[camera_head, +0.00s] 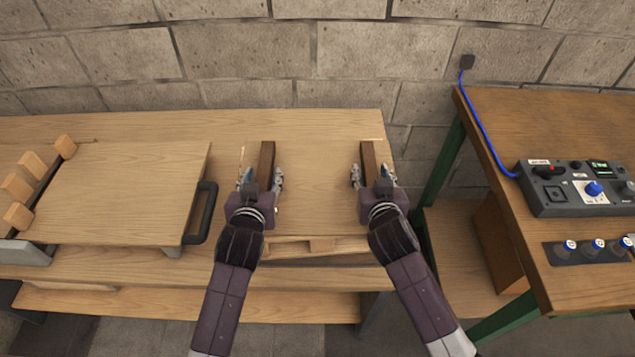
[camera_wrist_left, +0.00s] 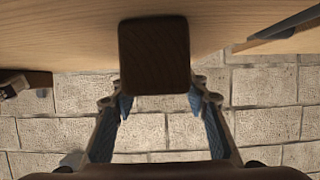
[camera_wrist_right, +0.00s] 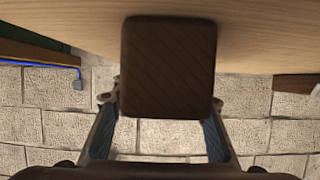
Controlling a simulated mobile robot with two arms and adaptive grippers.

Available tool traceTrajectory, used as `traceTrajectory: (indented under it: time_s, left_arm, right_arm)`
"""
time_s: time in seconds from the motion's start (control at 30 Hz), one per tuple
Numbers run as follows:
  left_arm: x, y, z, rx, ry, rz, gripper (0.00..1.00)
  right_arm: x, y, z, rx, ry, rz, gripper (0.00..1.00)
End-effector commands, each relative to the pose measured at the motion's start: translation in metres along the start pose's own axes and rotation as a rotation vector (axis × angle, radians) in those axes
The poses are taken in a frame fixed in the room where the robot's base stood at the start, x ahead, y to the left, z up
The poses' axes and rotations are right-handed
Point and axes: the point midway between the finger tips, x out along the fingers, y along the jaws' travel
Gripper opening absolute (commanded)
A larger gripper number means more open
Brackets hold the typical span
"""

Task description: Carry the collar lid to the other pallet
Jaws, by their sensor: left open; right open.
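A light wooden panel, which looks like the collar lid (camera_head: 318,175), lies flat at the middle of the bench with two dark wooden bars on it. My left gripper (camera_head: 261,180) is open at the left bar (camera_head: 267,158), its fingers on either side. My right gripper (camera_head: 373,178) is open at the right bar (camera_head: 369,157) in the same way. The bar ends show large in the left wrist view (camera_wrist_left: 154,55) and the right wrist view (camera_wrist_right: 168,65); whether the fingers touch them I cannot tell. A pallet edge (camera_head: 322,245) shows beneath the panel.
Another wooden panel (camera_head: 125,190) with a black handle (camera_head: 202,212) lies to the left, with several wooden blocks (camera_head: 32,165) beyond it. At the right, a separate table (camera_head: 540,130) carries a control box (camera_head: 575,187) with a blue cable. A block wall (camera_head: 250,50) stands behind.

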Motion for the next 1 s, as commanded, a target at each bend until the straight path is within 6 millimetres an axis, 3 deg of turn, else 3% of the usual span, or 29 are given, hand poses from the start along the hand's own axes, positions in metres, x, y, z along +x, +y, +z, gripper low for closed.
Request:
traceTrajectory:
  time_s: [0.3, 0.5, 0.77, 1.0]
  left_arm:
    - [-0.062, 0.001, 0.001, -0.002, -0.002, 0.002, 0.42]
    - [-0.091, 0.0, 0.001, 0.0, -0.002, 0.0, 0.42]
    - [-0.103, 0.0, 0.0, 0.0, -0.001, 0.0, 0.42]
    - [-0.103, 0.0, 0.0, 0.0, -0.001, 0.0, 0.42]
  right_arm:
    - [0.0, 0.0, 0.0, 0.0, 0.0, 0.0, 0.42]
    - [0.0, 0.0, 0.0, 0.0, 0.0, 0.0, 0.42]
    - [-0.005, 0.0, 0.001, 0.001, 0.0, -0.001, 0.42]
    - [-0.04, -0.001, 0.001, 0.003, -0.001, -0.002, 0.42]
